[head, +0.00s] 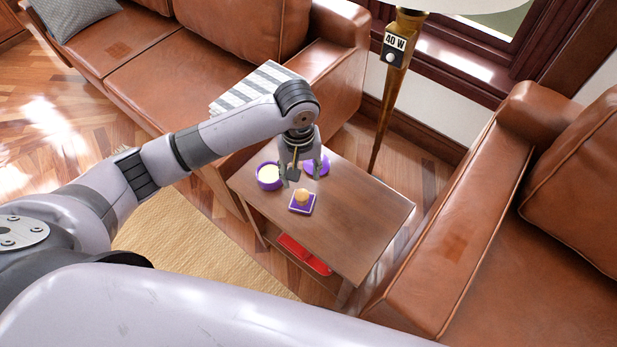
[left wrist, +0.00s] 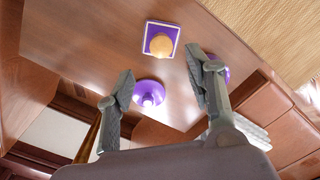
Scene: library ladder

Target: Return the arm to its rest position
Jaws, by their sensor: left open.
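My left gripper (head: 301,172) is open and empty above the far end of the small wooden side table (head: 370,222). Its two spread fingers (left wrist: 158,82) also show in the left wrist view. In the head view a purple bowl with pale contents (head: 268,176) stands left of the gripper. A purple round piece like a lid (head: 318,165) lies behind it, partly hidden; in the left wrist view the lid (left wrist: 149,93) appears between the fingers. A round orange-brown thing (head: 302,196) sits on a purple square piece with a white border (head: 300,207). My right gripper is not in view.
A brown leather sofa (head: 170,60) stands behind the table, with a striped cloth (head: 240,90) on it. Another leather seat (head: 455,230) is at the right. A lamp pole labelled 40 W (head: 390,95) rises behind the table. Red items (head: 303,254) lie on the lower shelf.

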